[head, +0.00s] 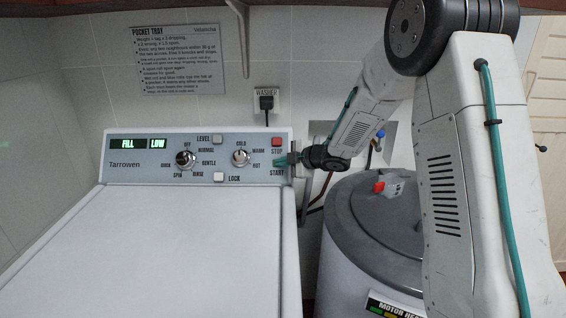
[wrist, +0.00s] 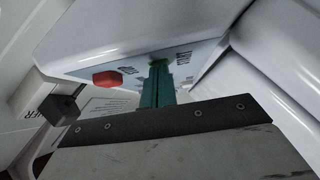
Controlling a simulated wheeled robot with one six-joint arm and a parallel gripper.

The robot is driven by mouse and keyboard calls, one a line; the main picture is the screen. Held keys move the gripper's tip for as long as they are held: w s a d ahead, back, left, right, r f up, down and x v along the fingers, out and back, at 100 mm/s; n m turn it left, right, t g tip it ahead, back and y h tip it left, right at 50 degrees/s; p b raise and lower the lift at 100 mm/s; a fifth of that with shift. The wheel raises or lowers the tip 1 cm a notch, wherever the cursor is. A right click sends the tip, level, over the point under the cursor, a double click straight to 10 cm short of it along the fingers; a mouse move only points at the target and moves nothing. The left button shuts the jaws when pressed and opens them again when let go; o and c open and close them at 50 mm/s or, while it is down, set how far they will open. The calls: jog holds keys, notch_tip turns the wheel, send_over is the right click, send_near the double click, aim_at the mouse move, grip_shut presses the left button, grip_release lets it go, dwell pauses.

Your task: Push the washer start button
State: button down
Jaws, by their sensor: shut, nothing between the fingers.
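The white washer (head: 196,245) has a grey control panel (head: 130,172) with lit displays reading FILL and LOW. The red STOP button (head: 277,142) sits at the panel's right end, with the START label (head: 277,172) below it. My gripper (head: 279,162) has its teal fingers shut and empty at the panel, just above that label. In the wrist view, the fingertips (wrist: 157,68) point at the panel beside the red STOP button (wrist: 107,78). A small green patch (wrist: 157,62) shows at the tips, probably the start button, mostly hidden. I cannot tell whether the tips touch it.
The panel also has a large knob (head: 187,158), a smaller knob (head: 240,157), a LEVEL button (head: 217,139) and a LOCK button (head: 219,176). A grey round-lidded machine (head: 345,222) stands to the right. A plug (head: 266,101) sits in the wall socket above.

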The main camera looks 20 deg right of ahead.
jog(key=shift+s+a+r, duration=0.15)
jog(key=shift+s+r, duration=0.1)
jog(key=shift+s+a+r, duration=0.25)
jog(key=shift+s+r, duration=0.25)
jog(key=shift+s, duration=0.1)
jog(key=shift+s+a+r, duration=0.2)
jog(key=shift+s+r, duration=0.3)
jog(key=shift+s, duration=0.05)
jog(key=v, duration=1)
jog(key=shift+d, duration=0.15)
